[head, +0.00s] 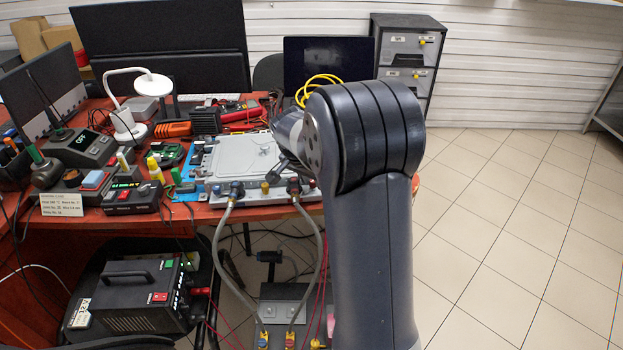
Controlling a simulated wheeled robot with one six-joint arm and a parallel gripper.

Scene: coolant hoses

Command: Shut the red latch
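Two grey hoses hang from dark connectors on the front edge of a grey unit (240,155) on the table. The left hose (222,250) and the right hose (318,245) run down to fittings on a lower plate. The left lower fitting (263,340) shows yellow and blue; the right lower fitting (290,340) shows orange and yellow. I cannot clearly pick out the red latch; the coloured parts are small. My gripper (291,166) is over the unit's front right, near the right upper connector (293,186). It is mostly hidden by my arm, and its fingers are unclear.
A black power supply (135,300) stands low at the left. The red table (190,215) holds a lamp (130,115), tools and a monitor. Thin red cables hang near the hoses. A drawer cabinet (410,55) stands behind. The tiled floor at right is clear.

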